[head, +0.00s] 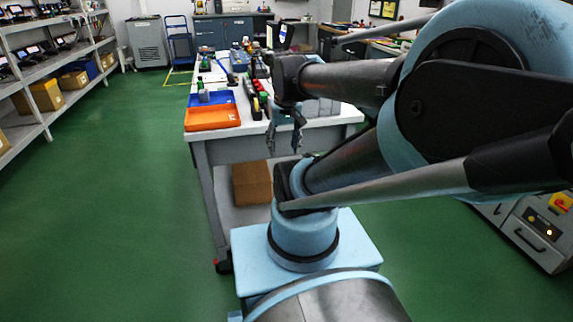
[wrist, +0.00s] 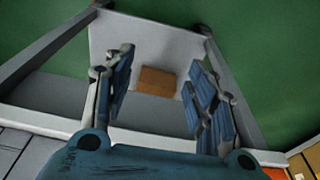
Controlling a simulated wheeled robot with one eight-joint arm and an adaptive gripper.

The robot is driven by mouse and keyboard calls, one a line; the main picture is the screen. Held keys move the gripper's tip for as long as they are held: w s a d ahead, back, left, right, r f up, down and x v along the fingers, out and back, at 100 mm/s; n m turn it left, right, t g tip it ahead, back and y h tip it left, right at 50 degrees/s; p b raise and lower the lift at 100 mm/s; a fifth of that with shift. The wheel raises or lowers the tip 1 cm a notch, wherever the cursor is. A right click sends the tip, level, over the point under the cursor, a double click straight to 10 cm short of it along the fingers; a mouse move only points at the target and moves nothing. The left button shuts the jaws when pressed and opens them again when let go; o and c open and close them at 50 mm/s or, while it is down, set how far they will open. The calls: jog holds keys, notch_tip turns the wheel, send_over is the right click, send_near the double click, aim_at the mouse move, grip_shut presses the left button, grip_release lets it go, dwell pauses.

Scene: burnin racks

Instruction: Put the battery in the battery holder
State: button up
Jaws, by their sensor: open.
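My gripper (head: 284,143) hangs open and empty at the front edge of the white worktable (head: 320,126), fingers pointing down. In the wrist view my gripper (wrist: 160,68) shows its two blue-padded fingers spread apart with nothing between them. Small upright green and dark objects (head: 203,95) stand on the table behind the trays; they are too small to tell whether one is the battery. A long dark rack with red, green and yellow parts (head: 256,98) lies left of my gripper. I cannot tell which thing is the battery holder.
An orange tray (head: 212,118) and a blue tray (head: 221,98) lie at the table's left front. A cardboard box (head: 252,184) sits on its lower shelf and shows between my fingers (wrist: 157,81). Shelving (head: 47,90) stands left; the green floor between is clear.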

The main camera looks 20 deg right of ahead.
jog(key=s+f, duration=0.3)
jog(key=f, duration=0.2)
jog(key=shift+s, duration=0.25)
jog(key=shift+d, duration=0.1)
jog(key=shift+w+f, duration=0.2)
jog(key=shift+w, duration=0.25)
